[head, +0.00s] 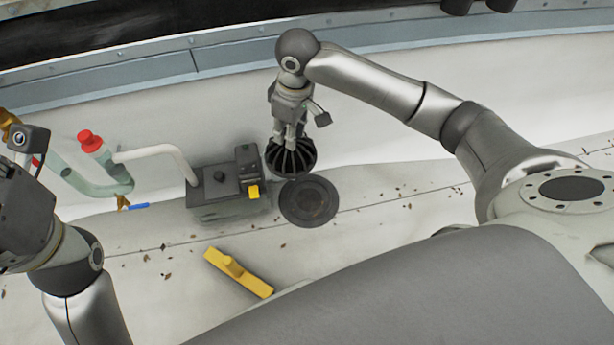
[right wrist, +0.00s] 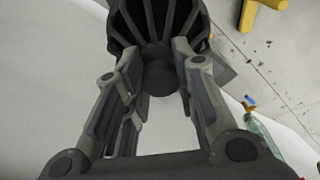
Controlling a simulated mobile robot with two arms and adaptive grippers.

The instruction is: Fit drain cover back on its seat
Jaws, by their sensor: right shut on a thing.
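The drain cover (head: 291,159) is a black ribbed dome. My right gripper (head: 290,138) is shut on the knob at its top and holds it just behind and slightly left of the drain seat. In the right wrist view both fingers sit on either side of the knob, with the cover's ribs (right wrist: 160,20) beyond. Whether the cover touches the floor I cannot tell. Of my left arm, the wrist shows at the left edge; its fingers are out of the picture.
A dark grey box-shaped device (head: 228,192) with a yellow part stands close left of the seat. A yellow T-shaped tool (head: 239,273) lies in front. Pipes with a red cap (head: 90,141) are at left. Dry leaves are scattered on the floor.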

